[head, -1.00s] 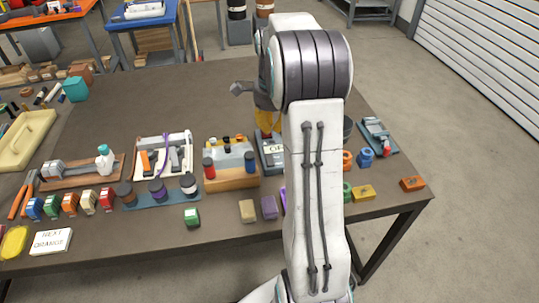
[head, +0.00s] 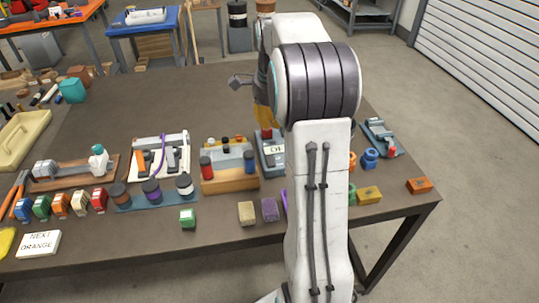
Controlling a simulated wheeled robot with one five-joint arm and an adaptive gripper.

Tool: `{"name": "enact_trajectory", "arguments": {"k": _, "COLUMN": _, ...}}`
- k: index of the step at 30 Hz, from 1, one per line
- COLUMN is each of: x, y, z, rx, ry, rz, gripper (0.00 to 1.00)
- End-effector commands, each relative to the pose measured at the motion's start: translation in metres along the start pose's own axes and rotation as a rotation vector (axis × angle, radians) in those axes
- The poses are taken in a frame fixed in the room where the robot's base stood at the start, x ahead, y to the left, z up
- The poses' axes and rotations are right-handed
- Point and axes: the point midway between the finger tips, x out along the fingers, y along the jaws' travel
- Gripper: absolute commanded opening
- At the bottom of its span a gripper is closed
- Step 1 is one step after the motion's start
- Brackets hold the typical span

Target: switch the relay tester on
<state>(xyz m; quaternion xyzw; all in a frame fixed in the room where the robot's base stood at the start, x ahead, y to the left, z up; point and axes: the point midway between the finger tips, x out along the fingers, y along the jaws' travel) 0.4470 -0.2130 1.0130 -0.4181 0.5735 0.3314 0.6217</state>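A blue-grey box, which looks like the relay tester (head: 268,163), stands on the table just left of my arm. Its right side is hidden behind my arm. A pale label or display on it shows letters that are cut off, starting with "O". A red part (head: 266,134) shows at its far end. My gripper (head: 264,117) is mostly hidden behind my arm; a yellow-orange part of it shows just above and beyond the red part. I cannot tell whether it touches the box or whether its fingers are open.
A wooden block with red and blue cylinders (head: 229,170) stands close left of the box. Purple (head: 269,209) and tan (head: 247,213) blocks lie in front. A blue-grey fixture (head: 382,136) and an orange block (head: 419,186) are to the right. The table's back middle is clear.

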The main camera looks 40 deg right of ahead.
Motion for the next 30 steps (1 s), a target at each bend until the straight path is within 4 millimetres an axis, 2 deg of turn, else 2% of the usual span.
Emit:
{"name": "enact_trajectory", "arguments": {"k": 5, "x": 0.017, "y": 0.001, "z": 0.000, "rx": 0.000, "ry": 0.000, "rz": 0.004, "gripper": 0.00}}
{"name": "enact_trajectory", "arguments": {"k": 18, "x": 0.090, "y": 0.001, "z": 0.001, "rx": 0.000, "ry": -0.001, "rz": 0.007, "gripper": 0.00}}
{"name": "enact_trajectory", "arguments": {"k": 27, "x": 0.126, "y": 0.001, "z": 0.001, "rx": 0.000, "ry": 0.000, "rz": 0.003, "gripper": 0.00}}
{"name": "enact_trajectory", "arguments": {"k": 30, "x": 0.133, "y": 0.001, "z": 0.001, "rx": 0.000, "ry": 0.000, "rz": 0.002, "gripper": 0.00}}
